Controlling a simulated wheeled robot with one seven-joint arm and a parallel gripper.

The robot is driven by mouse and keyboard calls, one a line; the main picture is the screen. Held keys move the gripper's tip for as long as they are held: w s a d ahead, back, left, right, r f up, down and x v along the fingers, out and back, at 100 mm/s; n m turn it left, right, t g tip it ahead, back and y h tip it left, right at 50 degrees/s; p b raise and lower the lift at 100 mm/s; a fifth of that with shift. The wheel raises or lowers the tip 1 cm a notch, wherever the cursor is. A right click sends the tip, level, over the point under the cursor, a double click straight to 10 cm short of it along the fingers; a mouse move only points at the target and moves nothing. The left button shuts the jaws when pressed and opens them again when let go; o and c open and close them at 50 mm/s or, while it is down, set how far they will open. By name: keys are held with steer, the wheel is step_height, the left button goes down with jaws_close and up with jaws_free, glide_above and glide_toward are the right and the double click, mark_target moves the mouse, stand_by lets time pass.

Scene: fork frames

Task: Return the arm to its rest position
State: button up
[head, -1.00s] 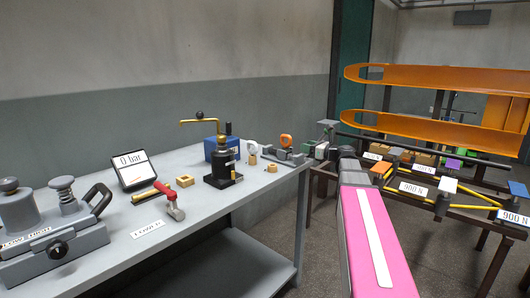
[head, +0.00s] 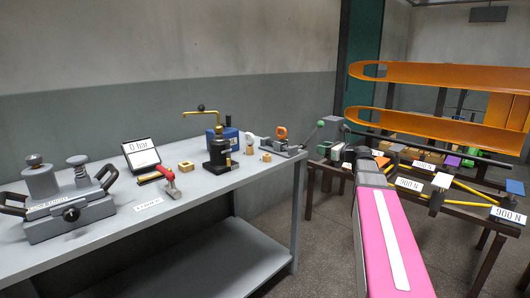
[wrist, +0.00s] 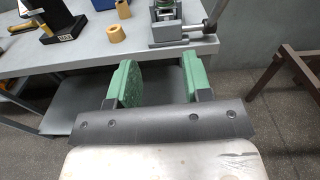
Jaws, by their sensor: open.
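My gripper (wrist: 158,65) shows in the wrist view with its two green fingers well apart and nothing between them. It is by the right end of the grey workbench (wrist: 90,53), apart from the grey clamp device (wrist: 180,32) on it. My pink arm (head: 388,235) reaches forward in the head view, right of the bench. Its far end is crowded against the things behind it, so the fingers are hard to make out there.
A dark rack (head: 475,222) with labelled blocks and orange rails (head: 440,75) stands right of my arm. Floor (head: 325,245) shows between bench and rack.

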steer(key=s+a+f+n+g+h, duration=0.1)
steer(key=s+a+f+n+g, duration=0.2)
steer(key=f, duration=0.4)
steer(key=s+a+f+n+g+h, duration=0.1)
steer(key=s+a+f+n+h, duration=0.1)
steer(key=s+f+n, duration=0.4)
steer(key=s+a+f+n+g+h, duration=0.1)
steer(key=a+f+n+g, duration=0.2)
steer(key=f, duration=0.5)
steer(key=s+d+f+n+g+h, duration=0.1)
steer(key=s+f+n+g+h, duration=0.4)
steer(key=s+f+n, duration=0.9)
steer(key=s+f+h, duration=0.1)
steer(key=s+h, duration=0.1)
steer(key=h, duration=0.1)
steer(key=shift+s+d+f, duration=0.15)
steer(key=shift+s+f, duration=0.15)
steer(key=shift+s, duration=0.05)
